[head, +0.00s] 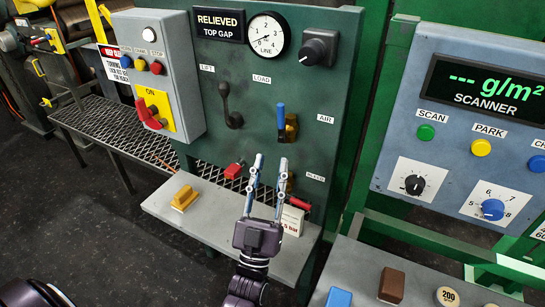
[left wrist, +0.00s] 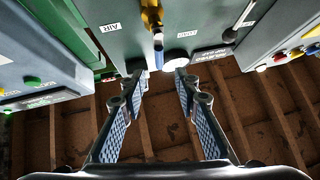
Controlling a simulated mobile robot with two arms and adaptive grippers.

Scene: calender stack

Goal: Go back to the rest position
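My left gripper (head: 270,161) is in front of the green valve panel (head: 255,105), below the blue air lever (head: 281,116). Its two fingers point up and stand apart with nothing between them. The left wrist view shows the same open fingers (left wrist: 160,78), with the blue lever (left wrist: 158,40) and its brass valve (left wrist: 152,14) beyond the tips. The lever stands upright. The gripper partly hides the area around the red bleed handle (head: 299,204). My right gripper is not in view.
A grey shelf (head: 215,225) below the panel carries a yellow block (head: 184,198). A grey switch box (head: 180,55) and a black lever (head: 229,105) are at left. The scanner console (head: 450,130) is at right, above a counter with blocks (head: 392,284).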

